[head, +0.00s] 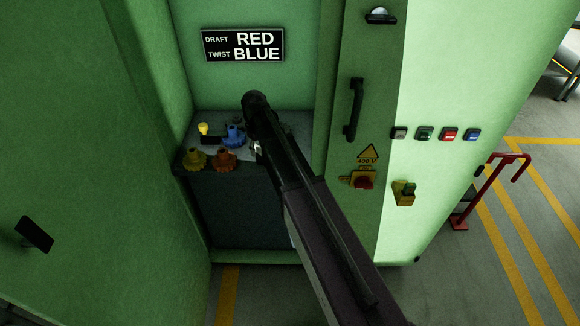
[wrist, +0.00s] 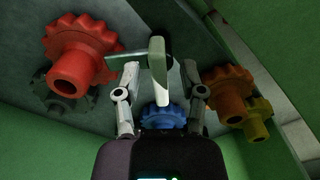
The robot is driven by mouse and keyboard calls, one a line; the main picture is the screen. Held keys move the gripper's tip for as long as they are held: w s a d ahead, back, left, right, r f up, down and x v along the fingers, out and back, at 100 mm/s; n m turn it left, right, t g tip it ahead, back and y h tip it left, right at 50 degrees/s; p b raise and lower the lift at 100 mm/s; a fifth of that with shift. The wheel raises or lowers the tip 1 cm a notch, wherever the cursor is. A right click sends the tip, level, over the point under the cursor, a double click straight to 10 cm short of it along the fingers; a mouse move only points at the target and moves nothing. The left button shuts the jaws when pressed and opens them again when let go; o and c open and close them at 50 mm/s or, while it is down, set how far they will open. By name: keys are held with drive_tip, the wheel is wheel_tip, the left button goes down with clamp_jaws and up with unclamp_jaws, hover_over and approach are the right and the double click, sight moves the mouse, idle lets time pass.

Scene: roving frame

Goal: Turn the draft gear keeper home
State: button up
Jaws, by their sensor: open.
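My gripper (wrist: 160,68) is open in the wrist view, with one finger on each side of a pale grey-green keeper handle (wrist: 157,66). I cannot tell whether either finger touches it. A flat bar (wrist: 124,56) runs left from the handle to the rim of the red gear (wrist: 78,52); whether it overlaps the gear is unclear. A blue gear (wrist: 162,117) shows beyond, low between the fingers, and on the deck in the head view (head: 235,135). In the head view my arm hides the keeper, the red gear and most of the gripper.
An orange gear (head: 223,159) and a yellow gear (head: 194,159) sit at the deck's front edge. A yellow knob (head: 203,128) stands behind them. A grey gear (wrist: 62,90) is beside the red one. The sign (head: 243,45) reads DRAFT RED, TWIST BLUE. Green cabinet walls flank the recess.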

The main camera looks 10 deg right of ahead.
drive_tip(key=shift+m, duration=0.8)
wheel_tip(320, 180, up, 14)
drive_tip(key=p, duration=1.4)
drive_tip(key=s+d+f+m+b, duration=0.2)
drive_tip(key=s+d, duration=0.1)
drive_tip(key=s, duration=0.7)
drive_tip(key=s+d+f+m+b, duration=0.2)
drive_tip(key=s+d+f+b, duration=0.1)
drive_tip(key=s, duration=0.8)
drive_tip(key=shift+s+d, duration=0.3)
drive_tip(key=shift+d, duration=0.4)
drive_tip(key=shift+f, duration=0.1)
